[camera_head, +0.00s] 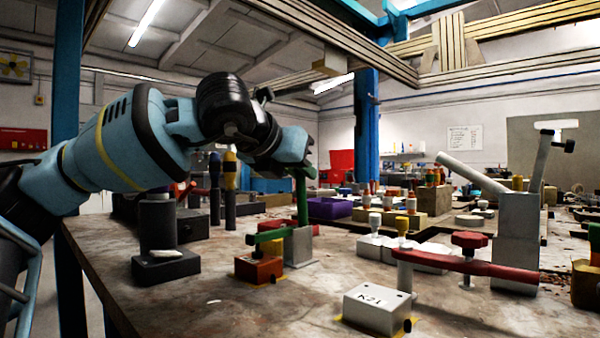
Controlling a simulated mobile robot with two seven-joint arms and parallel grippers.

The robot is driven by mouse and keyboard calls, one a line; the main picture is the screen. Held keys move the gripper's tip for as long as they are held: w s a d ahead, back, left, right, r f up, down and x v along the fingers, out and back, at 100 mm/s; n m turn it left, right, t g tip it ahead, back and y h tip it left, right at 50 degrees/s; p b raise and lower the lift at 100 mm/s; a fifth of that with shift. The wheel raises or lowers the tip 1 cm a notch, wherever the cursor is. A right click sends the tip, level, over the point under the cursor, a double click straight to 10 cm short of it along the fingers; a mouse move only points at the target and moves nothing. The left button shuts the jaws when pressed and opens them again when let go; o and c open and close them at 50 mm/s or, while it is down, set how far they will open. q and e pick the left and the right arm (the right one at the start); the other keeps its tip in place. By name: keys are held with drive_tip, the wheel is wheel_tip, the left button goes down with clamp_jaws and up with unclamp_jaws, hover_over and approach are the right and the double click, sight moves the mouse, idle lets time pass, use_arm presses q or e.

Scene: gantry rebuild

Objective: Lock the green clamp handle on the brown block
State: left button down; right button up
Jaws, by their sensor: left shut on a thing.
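The green clamp has an upright green handle (302,200) above a grey base (299,246). Its green arm (268,236) reaches left over the reddish-brown block (259,269), which sits on the table with yellow marks at its edges. My left gripper (302,168) comes in from the upper left and is shut on the top of the handle. The fingers partly hide the handle's upper end. Whether the clamp's tip presses on the block is too small to tell. My right gripper is out of view.
A dark block with a post (165,266) and screwdrivers (230,190) stand at left. The table's (235,315) front middle is mostly bare.

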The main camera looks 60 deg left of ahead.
use_arm(q)
drive_tip(key=c, duration=1.3)
unclamp_jaws()
drive_tip(key=shift+s, duration=0.1)
drive_tip(key=shift+p+v, duration=0.7)
drive_tip(key=shift+v, duration=3.2)
